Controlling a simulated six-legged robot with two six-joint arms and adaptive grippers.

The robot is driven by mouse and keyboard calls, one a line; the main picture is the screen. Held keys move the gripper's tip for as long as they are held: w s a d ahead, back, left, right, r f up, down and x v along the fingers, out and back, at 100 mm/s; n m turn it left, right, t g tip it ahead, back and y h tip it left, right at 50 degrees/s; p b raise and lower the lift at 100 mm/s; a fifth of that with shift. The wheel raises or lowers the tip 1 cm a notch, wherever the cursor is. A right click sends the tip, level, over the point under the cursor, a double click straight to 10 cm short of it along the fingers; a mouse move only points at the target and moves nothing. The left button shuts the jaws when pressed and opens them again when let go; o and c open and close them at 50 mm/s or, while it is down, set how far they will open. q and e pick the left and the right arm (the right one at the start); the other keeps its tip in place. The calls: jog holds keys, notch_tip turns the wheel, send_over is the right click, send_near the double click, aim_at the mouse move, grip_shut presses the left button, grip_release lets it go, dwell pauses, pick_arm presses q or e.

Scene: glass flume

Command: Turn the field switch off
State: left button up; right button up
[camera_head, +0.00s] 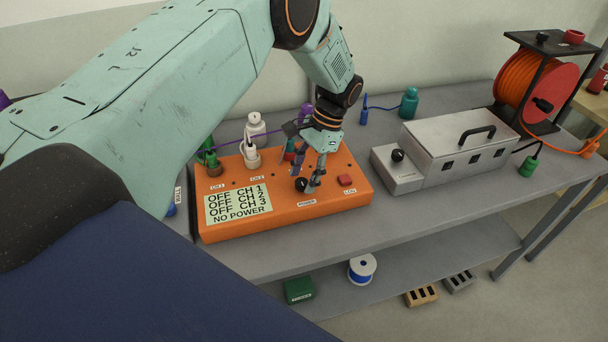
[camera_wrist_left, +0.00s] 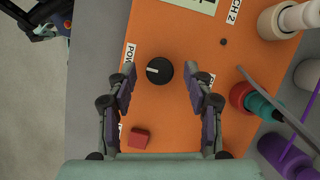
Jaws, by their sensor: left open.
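An orange control box (camera_head: 330,213) stands on the grey bench. Its display (camera_head: 238,203) reads OFF for CH 1, CH 2 and CH 3, and NO POWER. A black knob (camera_wrist_left: 158,71) with a white pointer line sits on its top beside the POWER label; it also shows in the head view (camera_head: 301,184). My left gripper (camera_head: 309,183) is open over the box. In the wrist view its fingers (camera_wrist_left: 161,88) stand on either side of the knob, apart from it. I see no label reading "field". My right gripper is not in view.
A red button (camera_head: 346,181) is near the knob. Coloured plugs, including a white one (camera_head: 254,133), stand along the box's back. A metal box (camera_head: 460,145) with a black knob (camera_head: 398,155) and handle is to the right, before an orange cable reel (camera_head: 530,80).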

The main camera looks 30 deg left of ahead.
pick_arm(q)
jog(key=v, duration=1.1)
jog(key=shift+r, duration=0.35)
jog(key=shift+d+f, duration=0.1)
